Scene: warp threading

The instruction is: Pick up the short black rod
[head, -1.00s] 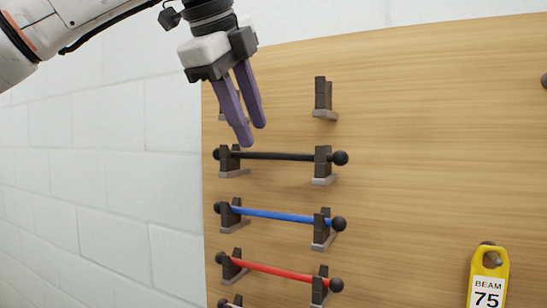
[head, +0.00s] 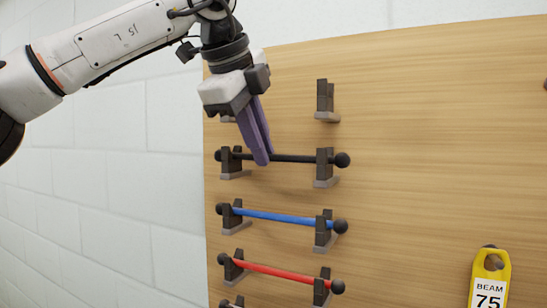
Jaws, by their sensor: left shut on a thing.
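The short black rod (head: 297,158) has a ball at each end and lies across a pair of dark holders on the wooden board. My left gripper (head: 262,161) comes down from above with its purple fingers closed together on the black rod, just right of the left holder. The fingers hide a small part of the rod. The rod still sits in both holders. My right gripper is not in view.
A blue rod (head: 275,216) and a red rod (head: 280,272) sit in holders below on the wooden board (head: 430,150). An empty holder (head: 325,100) is above. A yellow tag reading BEAM 75 (head: 490,280) hangs at the lower right. A white block wall is at left.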

